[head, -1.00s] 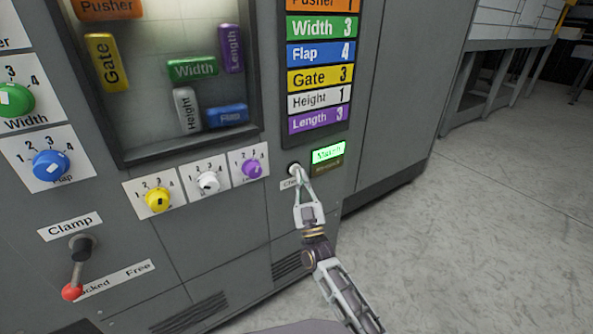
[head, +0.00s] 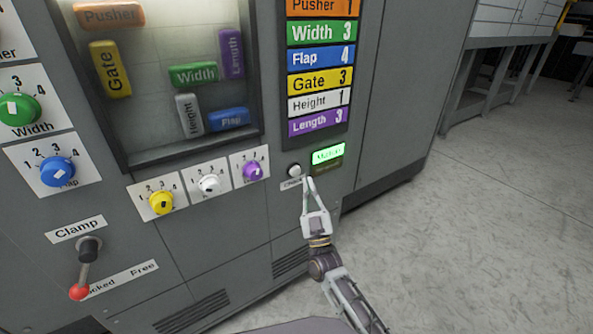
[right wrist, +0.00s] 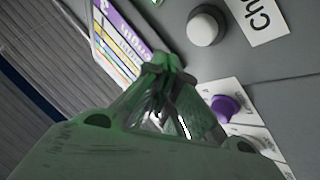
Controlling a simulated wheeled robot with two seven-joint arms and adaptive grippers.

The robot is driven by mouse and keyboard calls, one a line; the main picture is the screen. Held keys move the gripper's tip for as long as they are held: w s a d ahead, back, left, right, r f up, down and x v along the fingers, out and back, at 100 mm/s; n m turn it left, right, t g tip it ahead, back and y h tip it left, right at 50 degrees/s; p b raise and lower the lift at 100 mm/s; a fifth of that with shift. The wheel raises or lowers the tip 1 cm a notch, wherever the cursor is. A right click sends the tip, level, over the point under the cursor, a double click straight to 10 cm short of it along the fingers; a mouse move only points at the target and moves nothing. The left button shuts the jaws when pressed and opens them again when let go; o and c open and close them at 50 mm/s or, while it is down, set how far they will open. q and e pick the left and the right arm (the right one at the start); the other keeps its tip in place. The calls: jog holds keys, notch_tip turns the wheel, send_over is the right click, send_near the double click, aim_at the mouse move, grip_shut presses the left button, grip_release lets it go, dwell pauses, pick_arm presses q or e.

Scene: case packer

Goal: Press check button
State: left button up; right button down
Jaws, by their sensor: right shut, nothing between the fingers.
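The check button (head: 294,171) is a round white button on the grey machine front, with a small label under it that is partly hidden by my fingers. It also shows in the right wrist view (right wrist: 204,27), with the start of its label (right wrist: 256,17) beside it. My right gripper (head: 309,180) is shut and empty. Its fingertips are just below and to the right of the button, apart from it. In the right wrist view the closed fingertips (right wrist: 167,66) are below and left of the button. My left gripper is not in view.
A lit green indicator (head: 327,154) is right of the button. Yellow (head: 161,201), white (head: 208,184) and purple (head: 252,171) dials are to the left. A red-tipped clamp lever (head: 80,290) is at lower left. Open floor (head: 480,220) lies to the right.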

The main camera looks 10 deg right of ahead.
jog(key=shift+s+d, duration=0.2)
jog(key=shift+s, duration=0.4)
